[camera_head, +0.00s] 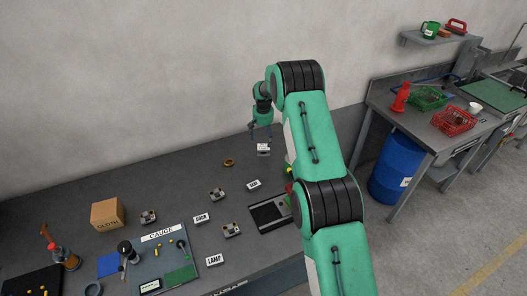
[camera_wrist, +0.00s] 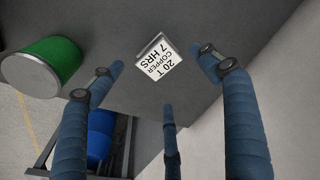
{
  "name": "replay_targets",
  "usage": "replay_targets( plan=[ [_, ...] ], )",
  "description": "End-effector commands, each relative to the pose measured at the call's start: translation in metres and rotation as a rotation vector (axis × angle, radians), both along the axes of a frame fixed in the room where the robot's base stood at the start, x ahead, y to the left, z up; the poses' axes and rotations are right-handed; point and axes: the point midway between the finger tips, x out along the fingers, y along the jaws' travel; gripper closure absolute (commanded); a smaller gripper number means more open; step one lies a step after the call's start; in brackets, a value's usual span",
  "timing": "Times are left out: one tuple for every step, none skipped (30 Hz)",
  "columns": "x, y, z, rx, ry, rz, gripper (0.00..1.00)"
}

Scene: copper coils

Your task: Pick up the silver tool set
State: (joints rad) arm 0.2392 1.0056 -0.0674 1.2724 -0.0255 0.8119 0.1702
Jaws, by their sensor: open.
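I cannot clearly pick out a silver tool set in either view. My gripper (camera_head: 262,136) hangs over the far end of the dark workbench, close to a small white-labelled block (camera_head: 263,149). In the wrist view my blue-grey fingers (camera_wrist: 163,78) are spread open with nothing between them. The block, marked "20 T COPPER 7 HRS" (camera_wrist: 158,58), sits beyond the fingertips, apart from them. A flat silver-edged tray with a dark panel (camera_head: 268,213) lies at the bench's right edge, partly hidden by my arm.
The bench holds a brass ring (camera_head: 229,162), a cardboard box (camera_head: 107,213), a gauge board (camera_head: 160,255) and several labelled blocks. In the wrist view a green cylinder (camera_wrist: 47,67) stands at left. A blue barrel (camera_head: 396,167) stands under the side table. The back-left bench is clear.

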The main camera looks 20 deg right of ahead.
Motion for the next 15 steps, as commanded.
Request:
replay_targets(
  plan=[
    [0.0,0.0,-0.009,0.001,0.002,0.0,0.23],
    [0.001,-0.001,-0.013,0.001,0.002,0.0,0.23],
    [0.001,-0.001,-0.019,0.001,0.002,0.0,0.23],
    [0.002,-0.001,-0.022,0.001,0.002,0.0,0.23],
    [0.003,-0.001,-0.026,0.0,0.001,0.0,0.23],
    [0.003,-0.002,-0.029,0.0,0.0,0.0,0.23],
    [0.004,-0.002,-0.032,0.0,0.0,0.0,0.23],
    [0.004,-0.002,-0.034,0.0,-0.001,0.0,0.23],
    [0.004,-0.002,-0.037,0.0,0.0,0.0,0.23],
    [0.004,-0.002,-0.039,0.0,0.0,0.0,0.23],
    [0.005,-0.002,-0.04,0.0,0.0,0.0,0.23],
    [0.005,-0.002,-0.042,0.0,-0.001,0.0,0.23],
    [0.005,-0.002,-0.042,0.0,-0.001,0.0,0.23],
    [0.005,-0.002,-0.042,0.0,-0.001,0.0,0.23],
    [0.005,-0.002,-0.042,0.0,-0.001,0.0,0.23]
  ],
)
